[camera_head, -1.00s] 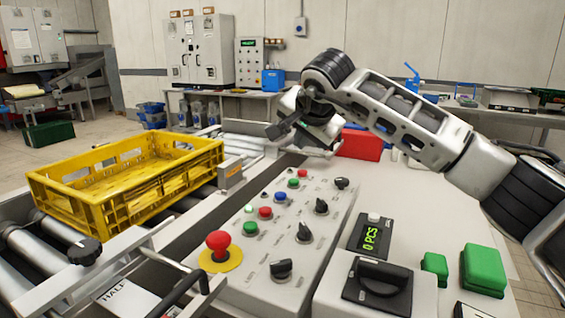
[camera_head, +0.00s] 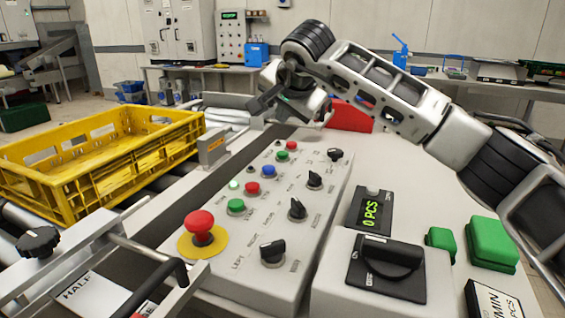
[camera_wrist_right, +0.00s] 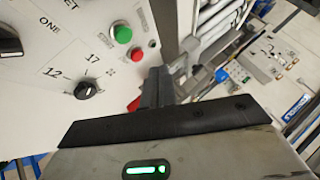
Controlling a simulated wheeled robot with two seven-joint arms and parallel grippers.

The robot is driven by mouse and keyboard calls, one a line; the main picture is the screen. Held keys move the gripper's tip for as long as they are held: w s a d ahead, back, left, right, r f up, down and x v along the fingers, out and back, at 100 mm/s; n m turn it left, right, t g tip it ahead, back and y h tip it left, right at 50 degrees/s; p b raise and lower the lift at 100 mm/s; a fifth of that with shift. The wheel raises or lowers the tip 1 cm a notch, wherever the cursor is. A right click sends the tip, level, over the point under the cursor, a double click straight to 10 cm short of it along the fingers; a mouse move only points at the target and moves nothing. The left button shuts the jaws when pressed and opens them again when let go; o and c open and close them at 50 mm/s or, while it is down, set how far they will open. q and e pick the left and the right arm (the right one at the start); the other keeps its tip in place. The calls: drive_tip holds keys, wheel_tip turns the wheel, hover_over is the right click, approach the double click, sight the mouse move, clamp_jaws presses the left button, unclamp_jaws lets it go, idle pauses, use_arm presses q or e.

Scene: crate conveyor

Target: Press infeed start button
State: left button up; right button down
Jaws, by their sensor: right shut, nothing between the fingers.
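The sloped control panel (camera_head: 262,225) carries several buttons and knobs. A green button (camera_head: 236,206) and a red one (camera_head: 253,188) sit on its nearer part. A smaller green button (camera_head: 282,155) and red button (camera_head: 291,146) sit at its far end. A green button (camera_wrist_right: 123,33) and a red button (camera_wrist_right: 137,55) show in the right wrist view. The labels are too small to tell which button is infeed start. My right gripper (camera_head: 262,103) is shut and empty, above and beyond the panel's far end; its closed fingers (camera_wrist_right: 157,85) point past the buttons. My left gripper is out of view.
A red emergency-stop mushroom (camera_head: 202,225) stands at the panel's near left. A yellow crate (camera_head: 100,178) sits on the conveyor at left.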

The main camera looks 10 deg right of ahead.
sight(284, 155)
wheel_tip(284, 155, down, 3)
drive_tip(key=shift+f+b, duration=0.1)
drive_tip(key=shift+b, duration=0.75)
drive_tip(key=shift+f, duration=0.35)
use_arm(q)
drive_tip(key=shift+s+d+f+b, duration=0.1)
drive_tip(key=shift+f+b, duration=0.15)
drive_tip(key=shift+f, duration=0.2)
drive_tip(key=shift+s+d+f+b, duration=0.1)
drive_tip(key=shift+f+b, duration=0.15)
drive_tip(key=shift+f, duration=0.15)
use_arm(e)
drive_tip(key=shift+f, duration=0.6)
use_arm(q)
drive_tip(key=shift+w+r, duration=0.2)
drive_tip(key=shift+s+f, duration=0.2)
use_arm(e)
drive_tip(key=shift+f, duration=0.1)
drive_tip(key=shift+f, duration=0.35)
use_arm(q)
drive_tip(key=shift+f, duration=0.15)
